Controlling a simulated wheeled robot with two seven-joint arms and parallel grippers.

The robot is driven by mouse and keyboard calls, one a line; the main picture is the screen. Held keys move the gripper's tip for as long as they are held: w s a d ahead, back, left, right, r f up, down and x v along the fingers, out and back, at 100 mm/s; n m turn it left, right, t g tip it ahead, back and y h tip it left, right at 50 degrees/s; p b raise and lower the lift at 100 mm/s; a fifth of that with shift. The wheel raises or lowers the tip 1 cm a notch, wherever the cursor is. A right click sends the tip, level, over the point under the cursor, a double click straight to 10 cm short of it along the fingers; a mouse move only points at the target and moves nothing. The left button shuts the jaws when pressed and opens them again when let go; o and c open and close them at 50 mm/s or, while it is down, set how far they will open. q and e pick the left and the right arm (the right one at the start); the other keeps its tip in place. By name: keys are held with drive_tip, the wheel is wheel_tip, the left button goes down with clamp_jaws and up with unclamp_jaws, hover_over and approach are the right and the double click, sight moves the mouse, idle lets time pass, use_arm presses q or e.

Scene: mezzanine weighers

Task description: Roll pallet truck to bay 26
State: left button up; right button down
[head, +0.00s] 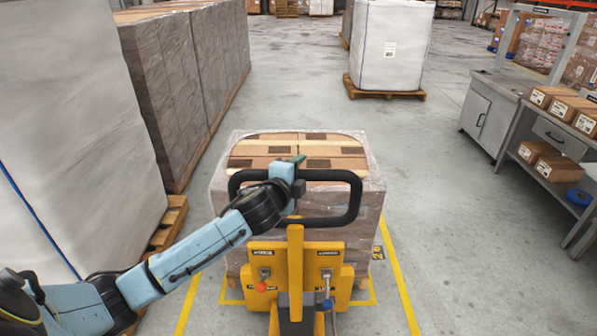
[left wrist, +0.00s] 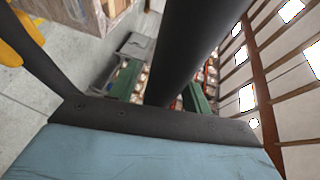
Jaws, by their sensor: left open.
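The yellow pallet truck (head: 325,262) stands in front of me with its black loop handle (head: 345,208) raised. Beyond it is a pallet load of film-wrapped cartons (head: 300,150). My right gripper is out of view.
Tall wrapped loads (head: 75,120) line the left side on wooden pallets (head: 168,222). A white wrapped load (head: 390,45) stands on a pallet ahead right. A grey workbench (head: 480,115) with cartons is at right. Bare floor lies between.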

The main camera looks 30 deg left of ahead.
use_arm(q)
drive_tip(key=shift+w, duration=0.15)
clamp_jaws()
drive_tip(key=shift+w+a+p, duration=0.35)
drive_tip(key=shift+w+a, duration=0.25)
drive_tip(key=shift+w, duration=0.3)
drive_tip(key=shift+c, duration=2.1)
unclamp_jaws()
drive_tip(key=shift+w+f, duration=0.1)
drive_tip(key=shift+o, duration=2.1)
drive_tip(key=shift+s+d, duration=0.15)
drive_tip(key=shift+s, duration=0.2)
